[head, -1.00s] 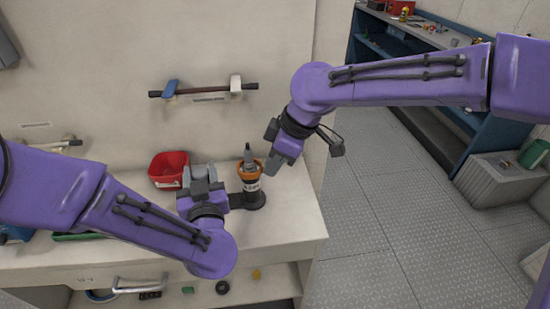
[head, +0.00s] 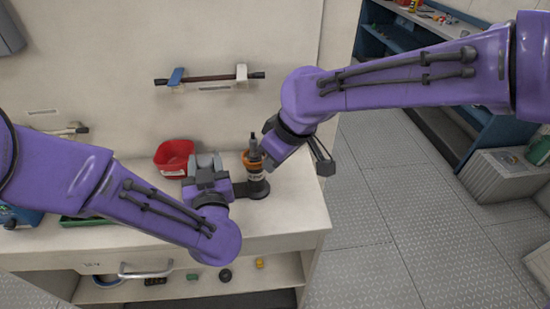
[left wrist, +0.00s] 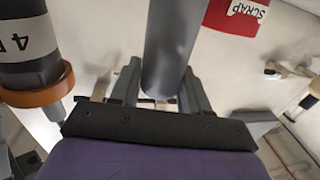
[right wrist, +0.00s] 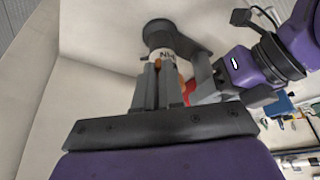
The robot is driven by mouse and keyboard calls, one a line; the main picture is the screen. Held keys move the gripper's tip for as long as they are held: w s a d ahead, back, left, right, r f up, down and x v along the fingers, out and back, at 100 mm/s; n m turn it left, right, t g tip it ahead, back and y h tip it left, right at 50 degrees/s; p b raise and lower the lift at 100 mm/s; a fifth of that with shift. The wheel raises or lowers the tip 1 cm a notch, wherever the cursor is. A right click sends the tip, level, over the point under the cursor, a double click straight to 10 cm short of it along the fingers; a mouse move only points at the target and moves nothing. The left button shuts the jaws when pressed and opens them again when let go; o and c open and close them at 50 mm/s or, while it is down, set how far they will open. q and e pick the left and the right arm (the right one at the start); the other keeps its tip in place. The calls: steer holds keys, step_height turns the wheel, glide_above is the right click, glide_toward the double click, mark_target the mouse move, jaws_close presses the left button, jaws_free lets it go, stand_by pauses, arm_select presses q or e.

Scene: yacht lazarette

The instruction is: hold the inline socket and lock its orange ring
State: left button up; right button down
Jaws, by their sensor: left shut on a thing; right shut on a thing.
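The inline socket (head: 258,187) stands upright on the white counter, a dark body with a white label. Its orange ring (head: 250,160) is near the top, under a dark plug or cable end (head: 254,144). My left gripper (head: 207,168) is shut on a grey post (left wrist: 170,45), which a dark arm (right wrist: 190,35) appears to join to the socket's round base. My right gripper (head: 266,158) is shut at the orange ring, from the right. In the right wrist view its fingers (right wrist: 157,92) cover most of the ring; an orange sliver shows between them.
A red scrap bin (head: 174,157) stands behind my left gripper. A rail with clamps (head: 208,78) is on the wall above. The counter's right edge is close to the socket, with open floor (head: 370,220) beyond. A shelf below holds small parts.

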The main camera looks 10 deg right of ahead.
steer(key=c, duration=1.2)
jaws_free()
steer(key=shift+c, duration=0.2)
arm_select(q)
steer(key=shift+d, duration=0.1)
arm_select(e)
steer(key=v, duration=1.2)
arm_select(q)
steer(key=o, duration=1.4)
steer(key=shift+c, duration=0.2)
